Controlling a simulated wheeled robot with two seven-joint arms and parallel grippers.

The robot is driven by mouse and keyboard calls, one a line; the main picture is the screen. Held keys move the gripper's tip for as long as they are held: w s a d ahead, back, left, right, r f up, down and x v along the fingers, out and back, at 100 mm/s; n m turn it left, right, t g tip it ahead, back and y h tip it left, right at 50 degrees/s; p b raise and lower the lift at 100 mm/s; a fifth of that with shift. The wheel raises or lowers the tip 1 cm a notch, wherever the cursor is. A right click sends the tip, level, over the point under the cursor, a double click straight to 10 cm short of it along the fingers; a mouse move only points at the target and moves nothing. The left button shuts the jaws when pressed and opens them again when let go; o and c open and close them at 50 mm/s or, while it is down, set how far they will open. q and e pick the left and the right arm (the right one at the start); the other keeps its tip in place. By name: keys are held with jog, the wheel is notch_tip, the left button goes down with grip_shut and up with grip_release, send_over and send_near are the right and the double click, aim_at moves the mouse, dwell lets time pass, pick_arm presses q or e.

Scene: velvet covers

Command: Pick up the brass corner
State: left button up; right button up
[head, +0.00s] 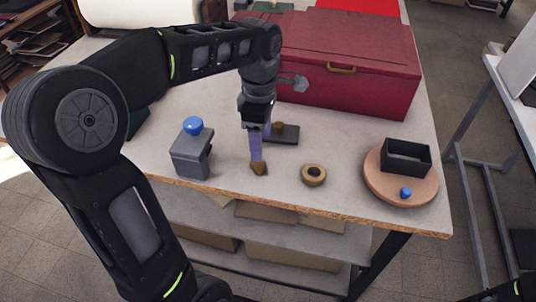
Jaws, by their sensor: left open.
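A small brown-gold piece, which looks like the brass corner (258,169), lies on the grey tabletop near its front edge. My left gripper (256,159) points down right over it, with its purple fingers at the piece. The jaws are open. The fingertips partly cover the piece, and I cannot tell whether they touch it. My right gripper is not in view.
A brass ring (313,175) lies to the right. A dark plate (284,137) lies behind. A round board (378,184) holds a black frame (406,157). A red case (345,65) fills the back.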

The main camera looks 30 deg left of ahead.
aim_at(261, 166)
pick_arm(q)
jog(key=shift+s, duration=0.3)
jog(key=shift+w+f, duration=0.1)
jog(key=shift+f, duration=1.15)
jog(key=shift+f, duration=0.1)
notch_tip(261, 166, down, 5)
jog(key=shift+d+f+p, duration=0.1)
jog(key=shift+p, duration=0.55)
jog(key=shift+c, duration=0.5)
grip_shut()
jog(key=shift+r, duration=0.2)
notch_tip(261, 166, up, 10)
jog(key=shift+b, duration=0.45)
